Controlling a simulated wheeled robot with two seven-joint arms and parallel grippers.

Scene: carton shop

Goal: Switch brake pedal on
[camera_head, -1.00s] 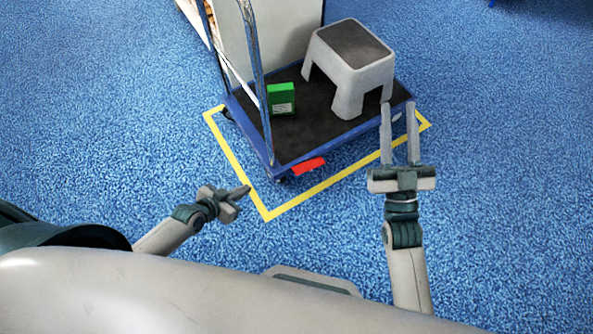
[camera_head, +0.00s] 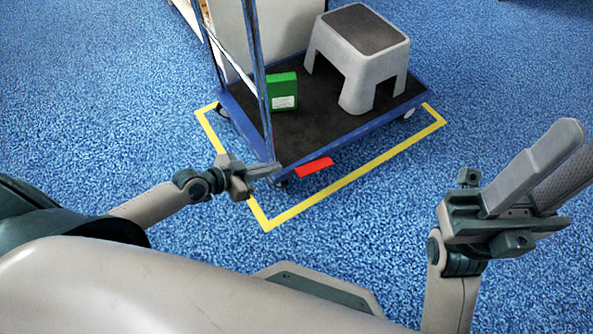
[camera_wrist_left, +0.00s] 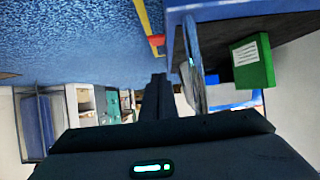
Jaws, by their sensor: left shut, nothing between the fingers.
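The red brake pedal (camera_head: 314,167) sticks out low from the front edge of the blue platform cart (camera_head: 350,137). In the left wrist view a small bit of red (camera_wrist_left: 158,40) shows beside the cart's blue edge. My left gripper (camera_head: 277,168) is shut and empty, with its tips near the cart's front left corner, left of the pedal. Whether the tips touch the cart I cannot tell. My right gripper (camera_head: 573,160) is open and empty, raised at the right, well away from the cart.
A grey step stool (camera_head: 357,57) and a green box (camera_head: 283,92) stand on the cart's dark deck. The cart's blue upright handle (camera_head: 257,75) rises at its left side. Yellow floor tape (camera_head: 380,157) frames the cart. The blue carpet around is clear.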

